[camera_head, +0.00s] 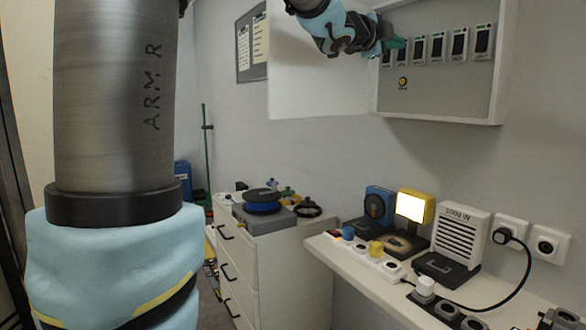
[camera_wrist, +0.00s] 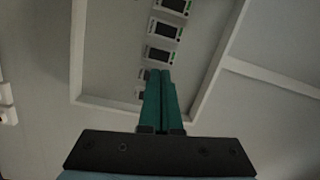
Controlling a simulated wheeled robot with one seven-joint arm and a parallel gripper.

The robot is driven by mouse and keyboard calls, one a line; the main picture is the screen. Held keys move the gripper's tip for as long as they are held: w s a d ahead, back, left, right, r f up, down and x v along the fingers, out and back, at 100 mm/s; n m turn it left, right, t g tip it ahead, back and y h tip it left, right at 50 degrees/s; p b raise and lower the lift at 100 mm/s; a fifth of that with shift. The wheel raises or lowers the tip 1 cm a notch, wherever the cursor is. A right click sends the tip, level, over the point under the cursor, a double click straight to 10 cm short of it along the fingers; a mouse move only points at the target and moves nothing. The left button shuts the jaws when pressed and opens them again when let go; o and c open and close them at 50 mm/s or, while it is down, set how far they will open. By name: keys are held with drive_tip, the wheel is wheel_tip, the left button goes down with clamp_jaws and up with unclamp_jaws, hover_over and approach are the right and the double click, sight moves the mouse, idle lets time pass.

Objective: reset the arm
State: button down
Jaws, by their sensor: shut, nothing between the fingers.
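My gripper (camera_head: 395,43) is at the top of the head view, in front of the left part of an open wall box (camera_head: 440,98). Its green fingers are together and hold nothing. In the wrist view my gripper (camera_wrist: 160,72) points toward a row of switch modules (camera_wrist: 163,55). The same switch modules (camera_head: 459,44) show in the head view along the upper part of the box. The fingertips overlap the left end of the row; I cannot tell whether they touch it. My arm comes in from the top of the picture.
The box's white door (camera_head: 318,85) stands open to the left. Below are a narrow shelf (camera_head: 345,262) with a lit yellow lamp (camera_head: 411,207), a white heater (camera_head: 459,235) and sockets, and a drawer cabinet (camera_head: 285,262). The wall between box and shelf is clear.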

drive_tip(key=w+a+f+n+t+y, duration=0.1)
drive_tip(key=w+a+f+n+y, duration=0.2)
drive_tip(key=a+f+n+y, duration=0.25)
drive_tip(key=w+a+f+n+y, duration=0.2)
drive_tip(key=a+f+n, duration=0.3)
drive_tip(key=f, duration=0.4)
drive_tip(key=s+a+f+n+g+y+p, duration=0.1)
drive_tip(key=s+a+f+n+y, duration=0.15)
drive_tip(key=a+f, duration=0.4)
drive_tip(key=s+a+f+n+g+y+p, duration=0.1)
drive_tip(key=a+f+n+g+y, duration=0.15)
drive_tip(key=a+f, duration=0.45)
drive_tip(key=s+a+f+n+g+y, duration=0.1)
drive_tip(key=s+a+f+n+g, duration=0.2)
drive_tip(key=s+f, duration=0.5)
drive_tip(key=s+a+f+n+g, duration=0.4)
drive_tip(key=s+a+f+n, duration=0.2)
drive_tip(key=s, duration=0.6)
wheel_tip(320, 180, down, 2)
drive_tip(key=shift+a+f+y, duration=0.15)
drive_tip(key=shift+f+y, duration=0.1)
drive_tip(key=shift+y, duration=0.1)
